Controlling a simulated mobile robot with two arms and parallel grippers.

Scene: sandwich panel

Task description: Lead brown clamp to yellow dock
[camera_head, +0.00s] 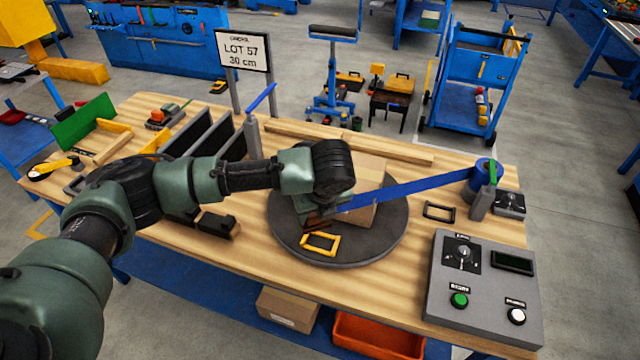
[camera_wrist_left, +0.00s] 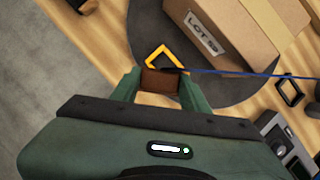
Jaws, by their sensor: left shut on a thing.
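My left gripper (camera_head: 318,214) is over the near left part of the dark round turntable (camera_head: 290,246). In the left wrist view its green fingers (camera_wrist_left: 160,90) are shut on the brown clamp (camera_wrist_left: 160,81). A blue strap (camera_head: 420,188) runs taut from the clamp to a blue roll (camera_head: 484,174) at the right. The yellow dock (camera_head: 334,243), an open square frame, lies on the turntable at its near side. In the left wrist view the dock (camera_wrist_left: 151,58) shows just beyond the clamp, partly covered by it. The clamp is mostly hidden in the head view.
A cardboard box (camera_head: 368,178) stands on the turntable beside the gripper. A dark frame (camera_head: 439,211) lies on the table to the right. A grey control panel (camera_head: 440,285) fills the near right corner. Black racks (camera_head: 190,135) stand at the left.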

